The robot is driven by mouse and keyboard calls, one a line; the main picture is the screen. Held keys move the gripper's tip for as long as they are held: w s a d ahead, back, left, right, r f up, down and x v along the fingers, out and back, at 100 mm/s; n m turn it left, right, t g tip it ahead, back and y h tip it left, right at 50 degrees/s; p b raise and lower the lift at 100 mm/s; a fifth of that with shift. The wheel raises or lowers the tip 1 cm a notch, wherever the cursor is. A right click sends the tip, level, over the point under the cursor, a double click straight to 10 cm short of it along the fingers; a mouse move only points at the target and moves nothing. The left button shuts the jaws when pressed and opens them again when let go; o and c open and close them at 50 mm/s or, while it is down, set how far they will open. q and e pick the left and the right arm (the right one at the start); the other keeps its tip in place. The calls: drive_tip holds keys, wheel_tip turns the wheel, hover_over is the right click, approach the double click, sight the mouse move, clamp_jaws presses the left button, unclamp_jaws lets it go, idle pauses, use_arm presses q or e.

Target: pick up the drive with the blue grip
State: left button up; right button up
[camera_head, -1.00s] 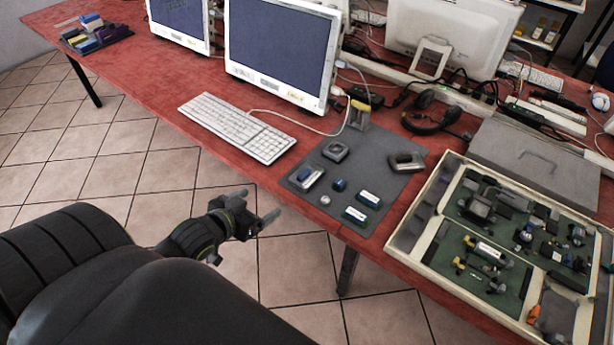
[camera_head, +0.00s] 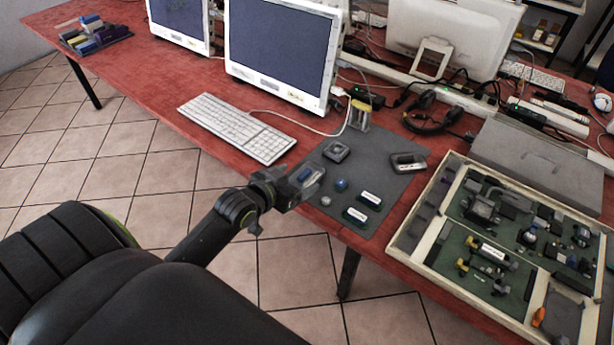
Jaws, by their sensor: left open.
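A dark grey mat (camera_head: 385,180) lies at the front edge of the red table. A small grey block with a blue top (camera_head: 306,173) sits at the mat's left corner and is partly hidden by my left gripper (camera_head: 307,181). My left gripper is open and is at this block; I cannot tell whether it touches it. A small blue piece (camera_head: 341,185) stands just right of it. Two dark blocks with white labels (camera_head: 370,199) lie further right. I cannot tell for certain which piece is the drive with the blue grip. My right gripper is not in view.
A white keyboard (camera_head: 238,127) lies to the left, with monitors behind. A partitioned tray of parts (camera_head: 420,245) stands on the right. A white cable (camera_head: 315,131) runs behind the mat.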

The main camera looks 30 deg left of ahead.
sight(305, 172)
use_arm(q)
drive_tip(key=shift+x, duration=2.85)
drive_tip(key=shift+a, duration=0.15)
drive_tip(key=shift+r, duration=0.1)
drive_tip(key=shift+c, duration=0.3)
drive_tip(key=c, duration=1.1)
drive_tip(key=shift+o, duration=0.2)
